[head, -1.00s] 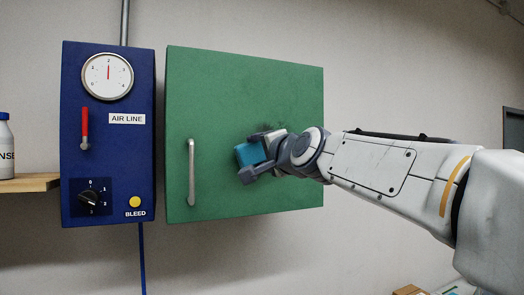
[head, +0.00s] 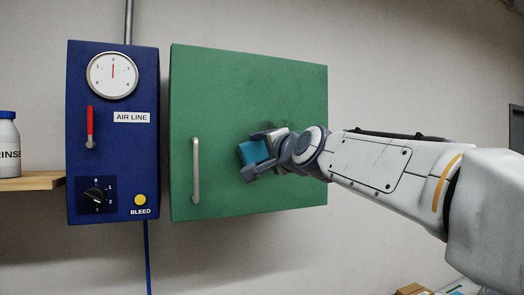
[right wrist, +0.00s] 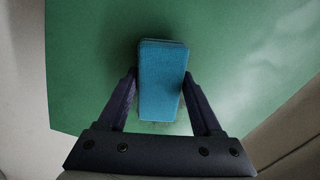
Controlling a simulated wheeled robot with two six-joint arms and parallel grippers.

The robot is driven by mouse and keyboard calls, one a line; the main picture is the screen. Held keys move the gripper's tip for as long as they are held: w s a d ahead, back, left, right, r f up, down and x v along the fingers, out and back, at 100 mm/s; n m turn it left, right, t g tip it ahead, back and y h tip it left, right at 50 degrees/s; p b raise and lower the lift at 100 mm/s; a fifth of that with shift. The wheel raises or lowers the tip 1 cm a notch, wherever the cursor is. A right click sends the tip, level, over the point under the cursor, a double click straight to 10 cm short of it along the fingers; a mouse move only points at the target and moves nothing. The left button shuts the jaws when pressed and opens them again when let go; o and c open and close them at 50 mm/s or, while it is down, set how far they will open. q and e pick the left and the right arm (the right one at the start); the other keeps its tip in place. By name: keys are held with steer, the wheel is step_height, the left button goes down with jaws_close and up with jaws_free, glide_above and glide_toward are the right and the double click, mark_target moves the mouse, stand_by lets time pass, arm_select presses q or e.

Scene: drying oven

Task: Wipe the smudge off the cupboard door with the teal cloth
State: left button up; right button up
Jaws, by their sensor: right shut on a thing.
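The green cupboard door (head: 240,90) is closed, with a vertical metal handle (head: 196,170) on its left side. My right gripper (head: 256,153) is shut on the folded teal cloth (head: 249,152) in front of the door, right of the handle. In the right wrist view the teal cloth (right wrist: 162,75) sits between both fingers, close to the door's green face (right wrist: 90,60); I cannot tell whether it touches. A faint dark trace shows just above the gripper in the head view. I cannot tell smudge from shadow, and the gripper hides part of the door there. My left gripper is out of view.
A blue air-line panel (head: 125,165) with a gauge (head: 112,75), red lever (head: 90,125), dial (head: 96,195) and yellow button (head: 140,199) is left of the cupboard. A white bottle (head: 8,148) stands on a wooden shelf (head: 35,181) at far left.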

steer(key=shift+w+a, duration=0.25)
steer(key=shift+w, duration=0.35)
steer(key=d+b, duration=0.2)
steer(key=shift+w+f+b, duration=0.2)
steer(key=shift+w+b, duration=0.1)
steer(key=shift+w, duration=0.05)
steer(key=shift+w+d+r+b, duration=0.1)
steer(key=shift+w+d+b, duration=0.1)
steer(key=shift+d+b, duration=0.25)
steer(key=shift+w+d+r+b, duration=0.15)
steer(key=shift+d+b, duration=0.15)
steer(key=shift+d, duration=0.25)
